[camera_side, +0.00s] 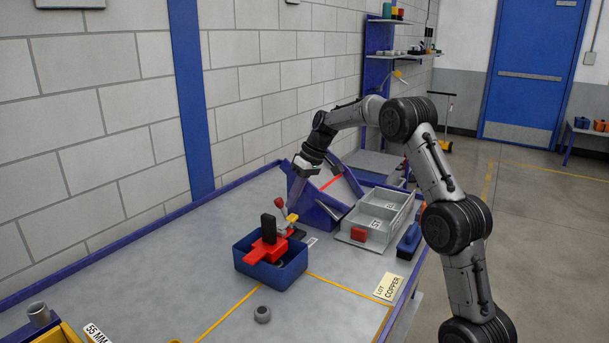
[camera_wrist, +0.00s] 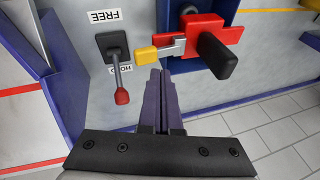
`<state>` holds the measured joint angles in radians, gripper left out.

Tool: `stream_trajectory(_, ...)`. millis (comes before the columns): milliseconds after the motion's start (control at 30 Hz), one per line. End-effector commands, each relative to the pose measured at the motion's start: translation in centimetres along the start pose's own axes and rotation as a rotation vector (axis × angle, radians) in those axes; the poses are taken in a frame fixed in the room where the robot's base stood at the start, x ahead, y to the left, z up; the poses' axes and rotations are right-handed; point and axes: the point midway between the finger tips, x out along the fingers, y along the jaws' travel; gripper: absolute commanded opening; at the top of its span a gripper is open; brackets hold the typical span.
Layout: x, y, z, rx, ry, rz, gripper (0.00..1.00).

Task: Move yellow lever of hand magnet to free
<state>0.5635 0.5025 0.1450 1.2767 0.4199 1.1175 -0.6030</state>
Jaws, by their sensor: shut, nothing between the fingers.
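The hand magnet (camera_side: 267,250) is a red block with an upright black handle (camera_side: 268,228), resting in a blue bin (camera_side: 262,271). In the wrist view the red body (camera_wrist: 195,27) shows with its dark handle (camera_wrist: 216,56). The yellow lever (camera_wrist: 147,54) sticks out to its left on a grey metal arm; yellow also shows in the side view (camera_side: 292,217). My gripper (camera_wrist: 160,74) is shut and empty, its fingertips just below the yellow lever and grey arm in the wrist view. I cannot tell whether they touch.
A separate red-knobbed lever (camera_wrist: 121,95) on a black plate points towards HOLD, with the FREE label (camera_wrist: 104,16) at its other end. The front table is mostly clear.

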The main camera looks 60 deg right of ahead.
Motion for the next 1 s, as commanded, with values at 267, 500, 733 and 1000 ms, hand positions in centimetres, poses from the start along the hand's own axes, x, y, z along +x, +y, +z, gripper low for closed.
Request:
stream_trajectory(267,-6.1,-0.1,-0.6,0.0,0.006,0.004,0.0)
stream_trajectory(500,-10.1,0.4,-0.6,0.001,0.004,0.002,0.0)
stream_trajectory(733,-11.5,0.5,-0.6,0.0,0.002,0.001,0.0)
stream_trajectory(1000,-11.6,0.5,-0.5,0.0,0.001,0.001,0.0)
